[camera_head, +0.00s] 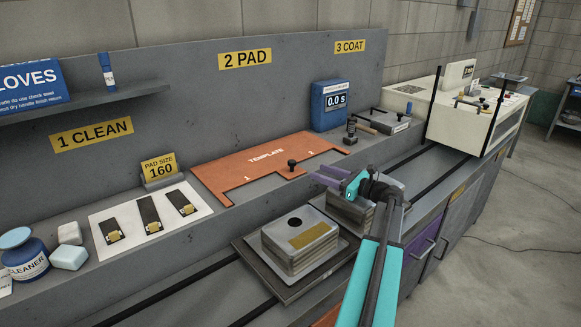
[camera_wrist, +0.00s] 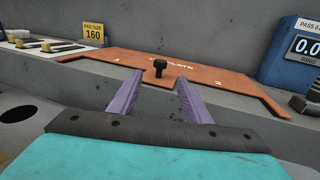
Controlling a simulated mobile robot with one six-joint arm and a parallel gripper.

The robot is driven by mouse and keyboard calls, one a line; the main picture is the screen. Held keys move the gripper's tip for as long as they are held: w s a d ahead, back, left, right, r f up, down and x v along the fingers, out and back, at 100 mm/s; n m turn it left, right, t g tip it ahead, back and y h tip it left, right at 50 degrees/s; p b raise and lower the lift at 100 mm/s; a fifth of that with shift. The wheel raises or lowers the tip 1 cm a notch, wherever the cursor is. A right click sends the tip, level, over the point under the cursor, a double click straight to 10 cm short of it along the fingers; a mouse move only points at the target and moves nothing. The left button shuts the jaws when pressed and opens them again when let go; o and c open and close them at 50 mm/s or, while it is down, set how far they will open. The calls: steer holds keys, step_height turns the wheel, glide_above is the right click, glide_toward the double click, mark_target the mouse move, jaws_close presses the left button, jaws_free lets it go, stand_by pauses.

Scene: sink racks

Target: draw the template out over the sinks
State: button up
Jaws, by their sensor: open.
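The orange template (camera_head: 240,167) lies flat on the raised shelf under the "2 PAD" sign. A black knob (camera_head: 292,165) stands near its front edge; it also shows in the wrist view (camera_wrist: 160,66). My gripper (camera_head: 339,179) is in front of and to the right of the knob, apart from it. In the wrist view its purple fingers (camera_wrist: 158,100) are spread and empty, pointing toward the knob. One sink block (camera_head: 299,240) with a dark round hole on top sits on a plate on the lower bench. A second sink block (camera_head: 350,212) is partly hidden behind my arm.
Dark rails (camera_head: 165,300) run along the bench. A cream machine (camera_head: 470,108) stands at the right.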

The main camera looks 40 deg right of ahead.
mark_target(295, 163)
stand_by(0.4)
steer(key=w+p, duration=0.1)
steer(key=w, duration=0.3)
steer(key=w+a+p, duration=0.1)
steer(key=w, duration=0.4)
steer(key=w+a+p, duration=0.1)
steer(key=w, duration=0.3)
steer(key=shift+w, duration=0.3)
jaws_close()
